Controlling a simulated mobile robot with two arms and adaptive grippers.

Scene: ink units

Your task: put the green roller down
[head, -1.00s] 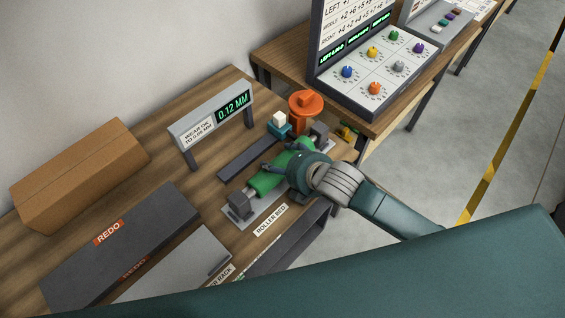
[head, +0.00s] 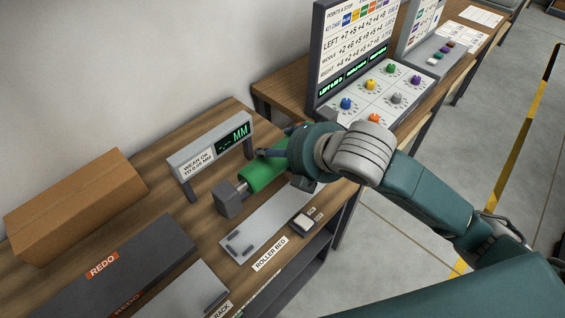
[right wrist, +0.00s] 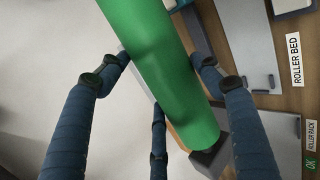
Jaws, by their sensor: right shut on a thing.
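The green roller (head: 262,175) is in my right gripper (head: 285,165), raised above the bench, with a dark grey block at its near end (head: 229,199). In the right wrist view the green roller (right wrist: 160,65) lies between the fingers of the right gripper (right wrist: 168,80), which are shut around it. The grey roller bed plate (head: 262,228), labelled "ROLLER BED", lies bare below and to the front of the roller. My gripper and wrist hide the roller's far end. My left gripper is not in view.
A gauge stand (head: 210,150) reading "-.-- MM" stands behind the roller. A dark REDO tray (head: 120,260) and a cardboard box (head: 75,205) are at left. A knob panel (head: 375,95) stands at the back right.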

